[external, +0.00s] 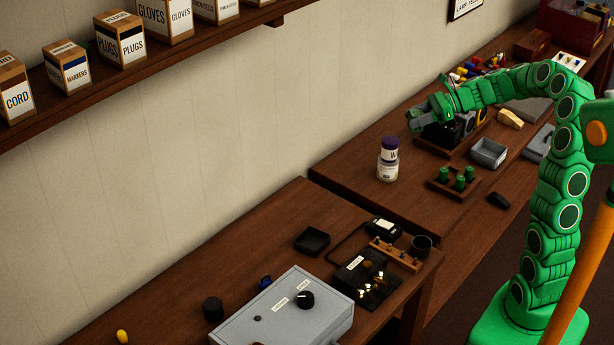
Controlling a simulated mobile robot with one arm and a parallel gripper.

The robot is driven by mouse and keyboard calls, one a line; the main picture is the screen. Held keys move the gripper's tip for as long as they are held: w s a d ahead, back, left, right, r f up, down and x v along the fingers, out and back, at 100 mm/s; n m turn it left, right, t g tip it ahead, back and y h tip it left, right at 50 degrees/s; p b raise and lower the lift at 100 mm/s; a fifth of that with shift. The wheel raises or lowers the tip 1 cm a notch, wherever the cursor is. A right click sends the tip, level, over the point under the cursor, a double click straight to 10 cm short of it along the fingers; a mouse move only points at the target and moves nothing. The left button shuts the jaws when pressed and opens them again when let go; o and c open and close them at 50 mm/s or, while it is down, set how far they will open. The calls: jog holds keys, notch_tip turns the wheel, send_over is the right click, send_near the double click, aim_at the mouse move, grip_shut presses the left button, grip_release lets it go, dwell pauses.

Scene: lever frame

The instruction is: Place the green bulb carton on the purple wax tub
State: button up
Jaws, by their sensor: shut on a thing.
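My gripper (416,117) is at the end of the green arm, above the back of the right-hand bench. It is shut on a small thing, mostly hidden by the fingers. Some green shows at the fingertips, but I cannot tell for sure whether this is the green bulb carton. I see no other green carton clearly.
A wooden tray with green cylinders (439,186) stands right of the tubs, and a grey bin (488,152) lies behind it. A dark rack (446,136) is under my gripper. The front bench holds a grey box (281,310). Shelf cartons (121,39) line the wall.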

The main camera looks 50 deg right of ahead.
jog(key=shift+v, duration=0.95)
jog(key=shift+w+d+f, duration=0.3)
jog(key=shift+d, duration=0.05)
jog(key=w+d+f, duration=0.3)
jog(key=w+f, duration=0.1)
jog(key=w, duration=0.4)
send_over(391, 140)
notch_tip(391, 140, down, 5)
jog(key=shift+f, duration=0.1)
jog(key=shift+w+f, duration=0.1)
jog(key=shift+f, duration=1.6)
jog(key=o, duration=1)
jog(key=shift+f, duration=0.15)
